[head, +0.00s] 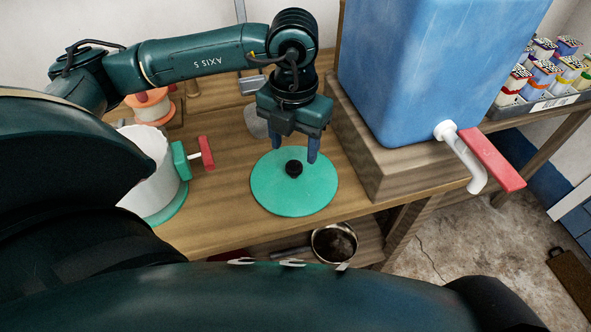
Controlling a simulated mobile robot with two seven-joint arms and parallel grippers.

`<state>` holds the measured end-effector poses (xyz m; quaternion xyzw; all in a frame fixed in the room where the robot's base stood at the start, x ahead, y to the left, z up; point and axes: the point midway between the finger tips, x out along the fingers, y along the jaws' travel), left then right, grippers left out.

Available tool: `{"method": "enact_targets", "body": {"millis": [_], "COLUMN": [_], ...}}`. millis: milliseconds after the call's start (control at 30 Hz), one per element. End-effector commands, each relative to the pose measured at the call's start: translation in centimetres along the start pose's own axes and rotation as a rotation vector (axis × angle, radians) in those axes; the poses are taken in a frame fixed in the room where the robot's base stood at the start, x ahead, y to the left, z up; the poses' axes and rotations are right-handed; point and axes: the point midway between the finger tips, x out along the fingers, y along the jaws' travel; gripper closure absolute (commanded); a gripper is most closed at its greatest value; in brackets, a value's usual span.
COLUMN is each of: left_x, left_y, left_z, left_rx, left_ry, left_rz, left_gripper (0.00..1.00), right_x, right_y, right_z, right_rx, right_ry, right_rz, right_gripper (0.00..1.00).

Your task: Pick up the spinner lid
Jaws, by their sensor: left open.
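The spinner lid (274,195) is a flat green disc with a small black knob (293,168) near its middle. It lies flat on the wooden table near the front edge. My left gripper (294,155) points down over the far part of the lid, with its two blue fingers open on either side of the knob's line. I cannot tell whether the fingers touch the lid or the knob. My right gripper is not in view.
A white tub (148,190) with a green base and red-handled green clamp stands left of the lid. A blue water tank (430,60) with a red-handled tap (480,157) stands on a wooden block to the right. A pan (334,243) sits on the lower shelf.

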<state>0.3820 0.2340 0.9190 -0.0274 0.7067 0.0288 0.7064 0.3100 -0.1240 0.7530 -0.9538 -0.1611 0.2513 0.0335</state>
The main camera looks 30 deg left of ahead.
Motion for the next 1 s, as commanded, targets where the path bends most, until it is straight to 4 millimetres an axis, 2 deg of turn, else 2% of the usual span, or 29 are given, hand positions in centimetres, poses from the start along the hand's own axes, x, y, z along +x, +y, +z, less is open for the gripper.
{"method": "enact_targets", "body": {"millis": [100,267,500,600,867,1000], "left_x": [1.4,2.4,5.9,6.8,7.1,7.0], "left_y": [0.0,0.0,0.2,0.2,0.1,0.1], "left_z": [0.0,0.0,0.1,0.2,0.2,0.2], "left_rx": [-0.001,0.000,0.000,0.000,0.001,0.001], "left_ry": [0.001,0.001,0.003,0.001,-0.001,-0.001], "left_rz": [0.000,-0.001,-0.001,-0.001,-0.002,-0.002], "left_gripper": [0.45,0.45,0.45,0.45,0.45,0.56], "right_x": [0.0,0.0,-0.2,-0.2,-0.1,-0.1], "right_y": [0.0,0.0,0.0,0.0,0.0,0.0], "right_z": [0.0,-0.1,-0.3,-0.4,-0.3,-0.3], "right_rx": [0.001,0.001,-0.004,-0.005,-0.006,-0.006], "right_ry": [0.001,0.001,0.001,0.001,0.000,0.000], "right_rz": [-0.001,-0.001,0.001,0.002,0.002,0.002], "right_gripper": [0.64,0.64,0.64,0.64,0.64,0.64]}}
